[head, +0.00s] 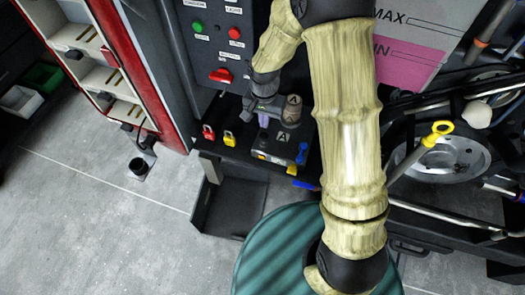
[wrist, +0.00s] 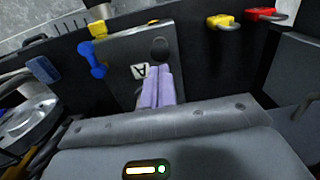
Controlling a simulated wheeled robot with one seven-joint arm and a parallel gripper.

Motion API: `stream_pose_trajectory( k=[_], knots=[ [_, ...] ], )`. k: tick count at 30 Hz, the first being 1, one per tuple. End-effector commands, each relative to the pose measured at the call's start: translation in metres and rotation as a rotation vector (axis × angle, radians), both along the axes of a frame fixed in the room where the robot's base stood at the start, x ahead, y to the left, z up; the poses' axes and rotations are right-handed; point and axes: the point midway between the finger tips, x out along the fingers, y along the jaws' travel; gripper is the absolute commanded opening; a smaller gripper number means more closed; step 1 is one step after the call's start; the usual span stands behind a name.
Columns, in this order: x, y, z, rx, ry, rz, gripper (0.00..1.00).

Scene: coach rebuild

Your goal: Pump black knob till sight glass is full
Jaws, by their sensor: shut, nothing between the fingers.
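My gripper (head: 262,121) is shut and empty, its lavender fingertips over a dark block-shaped unit (head: 270,146) on the bench ledge. The unit carries a white "A" label (head: 283,137). In the wrist view the closed fingertips (wrist: 158,82) point at the unit's grey top (wrist: 129,58), beside the label (wrist: 140,71). A round black knob (wrist: 159,49) shows just beyond the tips; whether they touch it I cannot tell. A brownish cylinder (head: 292,111) stands behind the unit. I cannot make out a sight glass or its level.
A blue lever (head: 302,152) and a yellow part (head: 262,157) sit at the unit's edge. A panel with a red switch (head: 220,75) rises behind. Grey floor (head: 90,200) is open at left.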

Motion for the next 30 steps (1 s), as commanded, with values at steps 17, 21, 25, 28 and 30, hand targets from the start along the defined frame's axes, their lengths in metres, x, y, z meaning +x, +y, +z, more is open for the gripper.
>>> stream_pose_trajectory(
  k=[17, 21, 25, 28, 30],
  knots=[
    [0.0, 0.0, 0.022, 0.0, 0.0, 0.0, 0.0],
    [0.0, 0.0, 0.022, 0.0, 0.0, 0.0, 0.0],
    [0.0, 0.0, 0.022, 0.0, -0.001, 0.001, 0.0],
    [-0.002, -0.005, 0.027, 0.0, -0.008, 0.008, 0.0],
    [-0.005, -0.013, 0.036, 0.002, -0.019, 0.024, 0.0]
  ],
)
